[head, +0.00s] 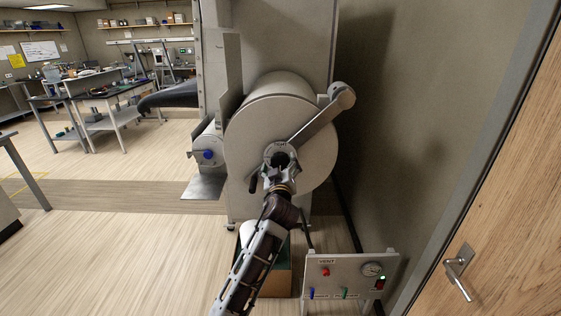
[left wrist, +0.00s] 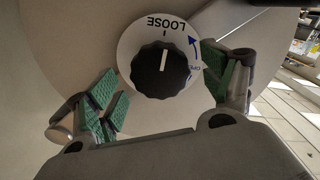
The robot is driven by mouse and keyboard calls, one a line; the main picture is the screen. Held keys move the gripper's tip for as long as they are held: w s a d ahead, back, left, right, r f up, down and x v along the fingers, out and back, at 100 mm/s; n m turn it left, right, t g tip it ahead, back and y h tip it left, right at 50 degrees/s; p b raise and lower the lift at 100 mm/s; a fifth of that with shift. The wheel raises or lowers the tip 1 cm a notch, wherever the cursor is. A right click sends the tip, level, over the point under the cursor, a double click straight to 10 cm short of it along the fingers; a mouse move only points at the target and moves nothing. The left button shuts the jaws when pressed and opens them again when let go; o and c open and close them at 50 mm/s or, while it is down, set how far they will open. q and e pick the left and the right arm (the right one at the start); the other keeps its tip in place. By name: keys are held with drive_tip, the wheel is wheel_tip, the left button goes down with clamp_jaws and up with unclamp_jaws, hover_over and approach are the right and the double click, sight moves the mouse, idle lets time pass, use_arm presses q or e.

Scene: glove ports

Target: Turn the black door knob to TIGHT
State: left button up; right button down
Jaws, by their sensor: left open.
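The black knob (left wrist: 163,72) sits on a round white dial plate (left wrist: 130,45) in the left wrist view. The plate's word LOOSE appears upside down above the knob, and a blue arrow curves at its right. The knob's white line points up in the picture, toward LOOSE. My left gripper (left wrist: 163,88) is open, with one green-padded finger on each side of the knob and visible gaps between. In the head view my left gripper (head: 279,168) is at the middle of the big round door (head: 245,140) and hides most of the knob. My right gripper is not in view.
A diagonal bar (head: 318,118) crosses the round door. A smaller cylinder with a blue knob (head: 208,154) stands at its left above a metal shelf. A VENT panel (head: 345,270) with a gauge stands low at right. A wall and wooden door (head: 510,220) bound the right side.

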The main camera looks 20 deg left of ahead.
use_arm(q)
drive_tip(key=shift+x, duration=1.35)
drive_tip(key=c, duration=1)
